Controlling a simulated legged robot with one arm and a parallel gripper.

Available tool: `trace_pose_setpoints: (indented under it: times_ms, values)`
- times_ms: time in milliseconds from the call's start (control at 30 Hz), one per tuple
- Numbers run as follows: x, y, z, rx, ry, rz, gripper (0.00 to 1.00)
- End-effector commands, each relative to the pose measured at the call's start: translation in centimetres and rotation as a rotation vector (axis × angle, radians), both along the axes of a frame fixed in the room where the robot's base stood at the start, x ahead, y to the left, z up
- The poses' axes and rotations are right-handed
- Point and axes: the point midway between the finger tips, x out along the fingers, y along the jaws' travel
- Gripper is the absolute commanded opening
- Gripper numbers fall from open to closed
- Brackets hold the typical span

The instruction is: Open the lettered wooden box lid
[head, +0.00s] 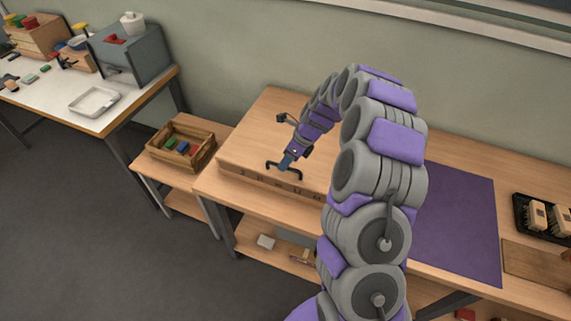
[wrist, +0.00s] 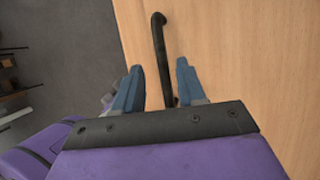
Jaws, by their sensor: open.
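The lettered wooden box (head: 262,180) stands on the wooden bench, with dark letters along its front face. Its pale wooden lid (head: 262,130) looks flat and closed, and fills much of the wrist view (wrist: 250,60). A black bar handle (head: 297,171) is fixed near the lid's front edge; it also shows in the wrist view (wrist: 160,45). My gripper (head: 286,162) is over the handle. In the wrist view its blue fingers (wrist: 158,70) are apart, one on each side of the bar. My arm hides the right part of the box.
A small crate of coloured blocks (head: 181,145) stands on a low side table at left. A purple mat (head: 460,220) and a black tray (head: 530,205) with brushes lie on the bench at right. A wall (head: 240,60) runs behind the bench.

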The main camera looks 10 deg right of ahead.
Motion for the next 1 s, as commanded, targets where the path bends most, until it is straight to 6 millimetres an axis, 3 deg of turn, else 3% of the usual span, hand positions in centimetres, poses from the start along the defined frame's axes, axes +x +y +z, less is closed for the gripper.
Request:
trace_pose_setpoints:
  times_ms: [167, 467, 900, 1000]
  values:
    - [0.08, 0.18, -1.17, 0.004, 0.0, -0.002, 0.4]
    - [0.1, 0.46, -1.29, 0.001, 0.001, -0.001, 0.4]
    - [0.08, 0.45, -1.29, 0.002, 0.001, -0.002, 0.0]
    - [0.05, 0.42, -1.28, 0.002, 0.001, -0.002, 0.0]
